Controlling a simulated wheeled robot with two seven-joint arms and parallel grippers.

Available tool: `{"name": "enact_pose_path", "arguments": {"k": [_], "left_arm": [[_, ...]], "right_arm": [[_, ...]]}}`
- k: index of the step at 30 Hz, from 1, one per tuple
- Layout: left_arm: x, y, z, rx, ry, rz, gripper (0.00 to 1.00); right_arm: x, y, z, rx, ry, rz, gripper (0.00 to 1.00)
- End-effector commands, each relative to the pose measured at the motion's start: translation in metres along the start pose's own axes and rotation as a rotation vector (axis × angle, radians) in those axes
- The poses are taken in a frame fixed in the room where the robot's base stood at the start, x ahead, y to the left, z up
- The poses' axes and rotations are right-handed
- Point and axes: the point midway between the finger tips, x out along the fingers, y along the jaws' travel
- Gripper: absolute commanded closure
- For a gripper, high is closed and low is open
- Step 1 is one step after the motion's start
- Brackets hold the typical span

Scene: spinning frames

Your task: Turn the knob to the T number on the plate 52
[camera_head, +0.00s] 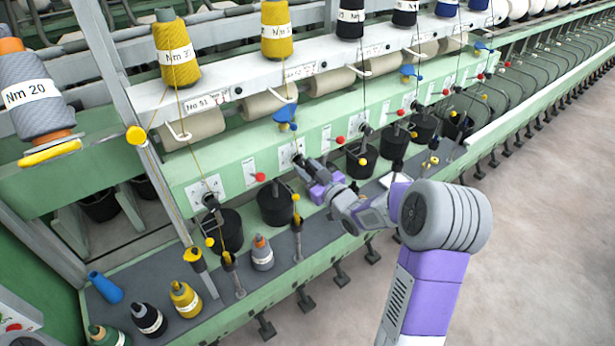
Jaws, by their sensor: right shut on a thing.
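My right arm comes in from the lower right. Its gripper (300,162) reaches the green front panel and is shut on a small dark knob at a white plate (286,155). The fingers cover most of the knob, so its pointing direction and the number it is set to cannot be read. A label that looks like 52 (300,71) is on the white rail above this section; a label reading 51 (206,103) is to its left. Another dark knob sits on a white plate (204,190) further left. My left gripper is not in view.
Black pots (275,205) hang along the panel beside the gripper. Yellow cones (277,30) stand on the rail above. The floor at right (530,250) is clear.

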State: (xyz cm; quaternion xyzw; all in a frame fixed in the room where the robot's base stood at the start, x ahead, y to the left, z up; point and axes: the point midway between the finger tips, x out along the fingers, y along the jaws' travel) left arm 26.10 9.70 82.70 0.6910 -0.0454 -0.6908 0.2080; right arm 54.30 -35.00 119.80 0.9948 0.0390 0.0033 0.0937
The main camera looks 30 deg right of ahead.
Motion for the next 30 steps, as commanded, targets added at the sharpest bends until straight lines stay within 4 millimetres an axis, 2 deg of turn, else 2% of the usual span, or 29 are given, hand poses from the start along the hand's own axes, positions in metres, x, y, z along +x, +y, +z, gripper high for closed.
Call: {"name": "enact_pose_path", "arguments": {"k": [1,3,15,21,30], "left_arm": [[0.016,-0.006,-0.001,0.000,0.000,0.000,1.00],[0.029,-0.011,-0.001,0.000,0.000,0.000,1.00],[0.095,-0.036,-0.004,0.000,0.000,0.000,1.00],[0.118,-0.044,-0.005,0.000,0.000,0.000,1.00],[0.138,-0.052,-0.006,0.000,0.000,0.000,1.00]], "right_arm": [[0.000,-0.001,0.005,-0.041,0.008,0.002,0.96],[0.000,-0.001,0.005,-0.105,0.009,0.002,0.96],[0.000,0.000,0.005,-0.480,0.006,0.003,0.96],[0.000,0.000,0.004,-0.641,0.005,0.002,0.96],[0.000,0.001,0.001,-0.800,0.002,0.001,0.96]]}}
